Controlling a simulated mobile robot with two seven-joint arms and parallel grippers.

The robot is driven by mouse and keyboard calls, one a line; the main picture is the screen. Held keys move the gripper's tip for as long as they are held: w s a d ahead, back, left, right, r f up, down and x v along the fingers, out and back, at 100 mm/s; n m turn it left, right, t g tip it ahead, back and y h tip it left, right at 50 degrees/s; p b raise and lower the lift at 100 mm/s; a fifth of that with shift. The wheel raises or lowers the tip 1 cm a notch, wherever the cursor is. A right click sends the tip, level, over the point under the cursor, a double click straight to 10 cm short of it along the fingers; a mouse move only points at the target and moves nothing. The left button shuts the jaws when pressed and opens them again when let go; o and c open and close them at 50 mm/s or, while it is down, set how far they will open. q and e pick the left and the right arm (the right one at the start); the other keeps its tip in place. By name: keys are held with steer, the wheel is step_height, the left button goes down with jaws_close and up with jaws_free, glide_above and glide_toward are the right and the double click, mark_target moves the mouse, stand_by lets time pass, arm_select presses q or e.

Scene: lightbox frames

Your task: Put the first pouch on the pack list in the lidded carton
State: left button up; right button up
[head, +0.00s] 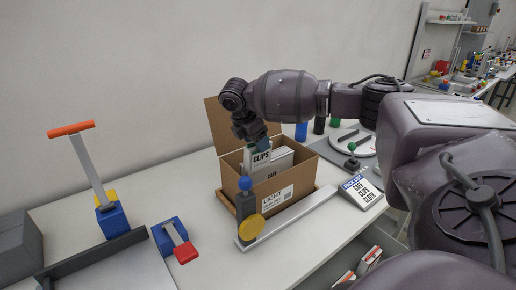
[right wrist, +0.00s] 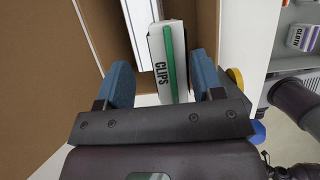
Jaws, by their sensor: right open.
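The pack list card (head: 362,191) reads SAFE, CLIPS, CLOTH from top to bottom. The cardboard carton (head: 310,180) stands on the table with its lid flap (head: 221,122) raised at the back. A white pouch marked SAFE (head: 274,174) is inside it. A white CLIPS pouch (head: 258,160) with a green strip stands beside it, its top above the rim; it also shows in the right wrist view (right wrist: 163,70). My right gripper (head: 256,140) is open over the carton, its fingers either side of the CLIPS pouch with gaps. My left gripper is out of view.
A dark post with a blue knob (head: 245,184) and a yellow disc (head: 251,228) stands before the carton. Blue blocks with levers (head: 173,238) are at left. Several pouches (head: 371,255) lie below the table's front edge; one reads CLOTH (right wrist: 296,37). The front table middle is clear.

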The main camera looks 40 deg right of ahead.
steer(key=v, duration=0.9)
steer(key=shift+a+r, duration=0.1)
steer(key=shift+r, duration=0.2)
